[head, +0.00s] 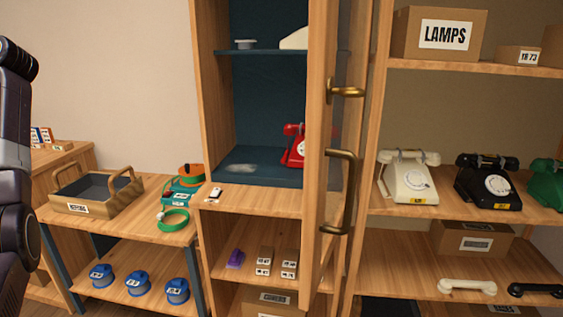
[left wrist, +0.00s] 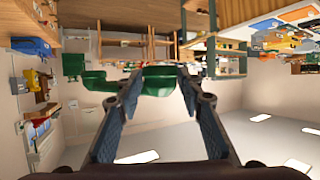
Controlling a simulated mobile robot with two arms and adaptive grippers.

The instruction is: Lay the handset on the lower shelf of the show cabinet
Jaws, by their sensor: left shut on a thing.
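The show cabinet (head: 200,100) stands in the middle of the head view with a dark blue inside. Its lower shelf (head: 262,178) has a red phone (head: 295,145) at the right, partly hidden by the open door (head: 318,200); the left part is bare except for a pale patch. In the left wrist view my left gripper (left wrist: 160,82) is shut on a green handset (left wrist: 158,80), which reaches out to the left of the fingers. The head view shows only my left arm at the left edge, not its gripper or the handset. My right gripper is in neither view.
The cabinet's upper shelf (head: 270,52) holds a small grey thing and a partly hidden white thing. The door, with brass handles, stands out toward me. A tray (head: 97,193) and green coil (head: 173,221) lie on the left table. White, black and green phones stand right.

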